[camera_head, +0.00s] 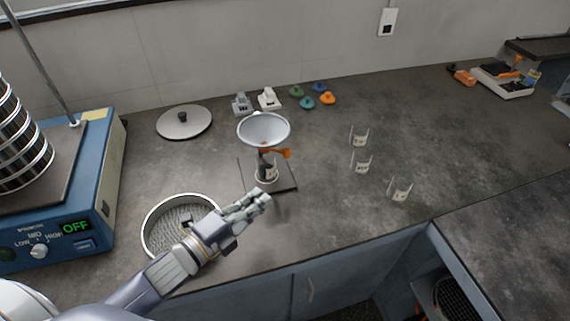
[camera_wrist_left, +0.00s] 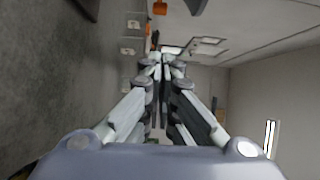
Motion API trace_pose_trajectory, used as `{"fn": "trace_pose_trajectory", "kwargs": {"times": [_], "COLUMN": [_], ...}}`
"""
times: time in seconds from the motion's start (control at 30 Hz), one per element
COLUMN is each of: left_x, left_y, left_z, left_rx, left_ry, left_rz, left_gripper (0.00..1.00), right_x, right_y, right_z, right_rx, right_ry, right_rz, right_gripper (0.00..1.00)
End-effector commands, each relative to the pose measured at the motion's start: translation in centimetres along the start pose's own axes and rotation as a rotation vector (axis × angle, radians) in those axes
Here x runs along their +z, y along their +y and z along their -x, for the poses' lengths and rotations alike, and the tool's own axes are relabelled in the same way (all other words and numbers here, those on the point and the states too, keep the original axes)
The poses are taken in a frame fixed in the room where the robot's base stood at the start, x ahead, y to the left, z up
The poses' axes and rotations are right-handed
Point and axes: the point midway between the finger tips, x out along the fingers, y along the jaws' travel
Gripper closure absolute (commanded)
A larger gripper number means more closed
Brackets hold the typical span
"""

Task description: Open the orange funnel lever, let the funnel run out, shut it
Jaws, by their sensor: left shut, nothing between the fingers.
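The metal funnel (camera_head: 264,127) stands upright on a stand with a dark base plate (camera_head: 286,184). Its orange lever (camera_head: 282,152) sticks out to the right just below the bowl. A small clear cup (camera_head: 266,176) stands under the funnel. My left gripper (camera_head: 264,197) is shut and empty, in front of the base plate and nearer the camera than the lever, apart from it. Its closed fingers also show in the left wrist view (camera_wrist_left: 165,62), where an orange part (camera_wrist_left: 160,8) shows at the top edge. My right gripper is not in view.
A round sieve (camera_head: 150,238) with grey grains lies beside my left wrist. The blue shaker (camera_head: 100,215) reading OFF stands at the left. A metal lid (camera_head: 184,121) lies behind. Several clear holders, one of them here (camera_head: 400,190), stand on the right, with free bench around them.

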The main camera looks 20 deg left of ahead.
Motion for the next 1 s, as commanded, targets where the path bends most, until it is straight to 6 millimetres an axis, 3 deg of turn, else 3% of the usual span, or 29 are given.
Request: {"fn": "trace_pose_trajectory", "kwargs": {"times": [0.4,0.7,1.0], "left_x": [0.0,0.3,2.6], "left_y": [-0.3,-0.3,-0.1], "left_z": [-5.4,-10.3,-12.4], "left_rx": [-0.003,0.0,0.0], "left_ry": [-0.001,-0.001,0.0], "left_rz": [0.001,0.0,0.0], "left_gripper": [1.0,1.0,1.0], "right_x": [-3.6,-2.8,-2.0], "right_y": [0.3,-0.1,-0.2], "right_z": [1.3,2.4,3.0], "right_rx": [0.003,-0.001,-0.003], "right_ry": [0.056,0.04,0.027], "right_rz": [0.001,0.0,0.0], "right_gripper": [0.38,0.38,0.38]}}
